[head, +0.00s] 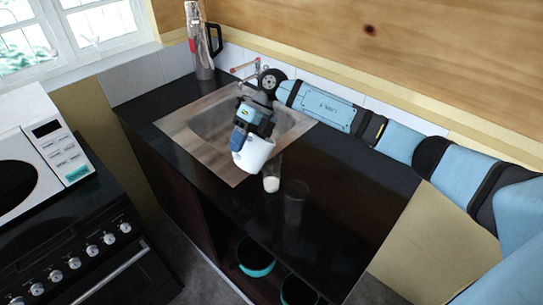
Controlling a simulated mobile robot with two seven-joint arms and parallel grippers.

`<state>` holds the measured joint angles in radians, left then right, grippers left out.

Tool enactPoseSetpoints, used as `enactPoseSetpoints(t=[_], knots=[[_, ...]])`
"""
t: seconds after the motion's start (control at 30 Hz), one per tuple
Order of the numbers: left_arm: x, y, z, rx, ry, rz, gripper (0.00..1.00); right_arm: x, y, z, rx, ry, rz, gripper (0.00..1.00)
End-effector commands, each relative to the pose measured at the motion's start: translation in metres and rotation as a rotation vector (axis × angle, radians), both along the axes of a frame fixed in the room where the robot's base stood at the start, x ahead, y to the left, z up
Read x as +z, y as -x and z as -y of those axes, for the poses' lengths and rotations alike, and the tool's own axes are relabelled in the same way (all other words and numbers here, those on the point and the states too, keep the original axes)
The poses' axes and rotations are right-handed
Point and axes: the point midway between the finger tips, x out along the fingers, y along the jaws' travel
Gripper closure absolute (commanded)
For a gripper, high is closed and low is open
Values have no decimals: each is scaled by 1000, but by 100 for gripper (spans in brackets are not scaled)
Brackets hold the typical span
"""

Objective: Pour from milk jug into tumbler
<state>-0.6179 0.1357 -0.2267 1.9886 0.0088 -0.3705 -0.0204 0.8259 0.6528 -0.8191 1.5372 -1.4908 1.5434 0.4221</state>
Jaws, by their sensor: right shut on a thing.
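My right gripper (241,137) is shut on a white jug (256,154), which it holds above the front edge of the sink area. The jug looks tilted; its inside is not visible. A clear tumbler (271,183) stands on the dark counter just below and to the right of the jug, with white liquid in its lower part. A second clear glass (295,203) stands to its right, nearer the front edge, and looks empty. I cannot see a stream of liquid between jug and tumbler. My left gripper is not in view.
The steel sink (207,120) lies behind and left of the jug, with a tap at its back. A tall metallic container (203,60) stands in the far corner. The dark counter (355,185) is clear to the right. Bowls (257,262) sit on a shelf below.

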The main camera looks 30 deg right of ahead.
Motion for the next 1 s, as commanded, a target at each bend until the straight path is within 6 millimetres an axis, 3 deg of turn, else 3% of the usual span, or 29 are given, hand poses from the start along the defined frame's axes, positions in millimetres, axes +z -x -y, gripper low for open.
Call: enactPoseSetpoints(t=[0.1,0.37,0.67,1.0], knots=[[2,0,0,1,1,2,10,-19,5,-28,12,216,49,89],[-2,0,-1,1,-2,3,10,-30,6,-29,5,250,49,89],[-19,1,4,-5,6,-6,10,-66,8,-42,7,357,70,89],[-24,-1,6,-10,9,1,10,-95,13,-66,9,619,123,89]])
